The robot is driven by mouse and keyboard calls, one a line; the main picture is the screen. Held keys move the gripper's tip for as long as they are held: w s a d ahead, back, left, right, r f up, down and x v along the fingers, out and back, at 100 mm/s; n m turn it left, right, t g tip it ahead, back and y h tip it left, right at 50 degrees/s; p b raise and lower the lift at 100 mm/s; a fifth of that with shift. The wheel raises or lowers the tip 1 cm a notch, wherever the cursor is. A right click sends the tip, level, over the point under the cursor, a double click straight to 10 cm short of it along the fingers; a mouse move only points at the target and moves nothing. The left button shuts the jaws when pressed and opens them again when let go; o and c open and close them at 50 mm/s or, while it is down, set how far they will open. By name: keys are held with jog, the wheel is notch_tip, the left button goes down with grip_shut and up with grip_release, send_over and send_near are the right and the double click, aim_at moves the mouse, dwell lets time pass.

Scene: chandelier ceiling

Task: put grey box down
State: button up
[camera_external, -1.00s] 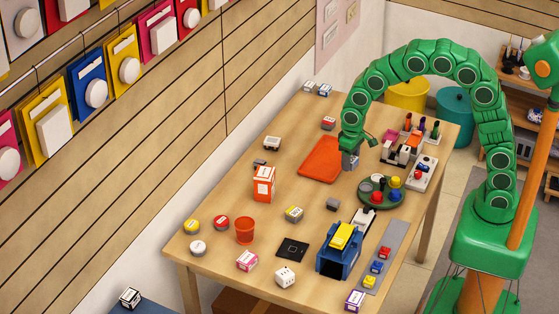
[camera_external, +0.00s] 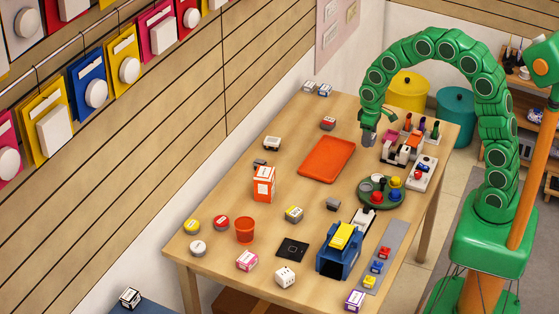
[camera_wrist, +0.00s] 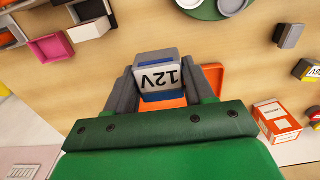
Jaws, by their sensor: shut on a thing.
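My gripper (camera_wrist: 161,88) is shut on a grey box (camera_wrist: 158,76) with a pale face marked "12V" and blue bands, held between two dark grey fingers in the wrist view. In the external view my gripper (camera_external: 369,137) hangs above the table, to the right of the orange tray's far end; the box is too small there to tell from the fingers. The orange tray (camera_external: 327,160) lies flat and looks empty. In the wrist view its orange (camera_wrist: 214,74) shows partly behind the fingers, the rest hidden by my gripper.
A round green tray (camera_external: 368,199) with several small items stands right of the orange tray. A block holder (camera_external: 396,152) and a white panel (camera_external: 422,174) stand near the right edge. A small dark grey block (camera_external: 333,204) and an orange-white carton (camera_external: 263,184) stand nearer. Bare wood surrounds the orange tray.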

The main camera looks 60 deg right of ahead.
jog(key=w+d+f, duration=0.1)
jog(key=w+f, duration=0.3)
jog(key=w, duration=0.4)
send_over(337, 159)
jog(key=s, duration=0.1)
notch_tip(337, 159, down, 4)
jog(key=shift+a+f, duration=0.1)
jog(key=shift+w+f, duration=0.4)
jog(key=shift+f, duration=0.1)
jog(key=shift+w+f, duration=0.1)
jog(key=shift+f, duration=1.4)
jog(key=shift+f, duration=0.15)
jog(key=o, duration=1)
jog(key=shift+o, duration=0.2)
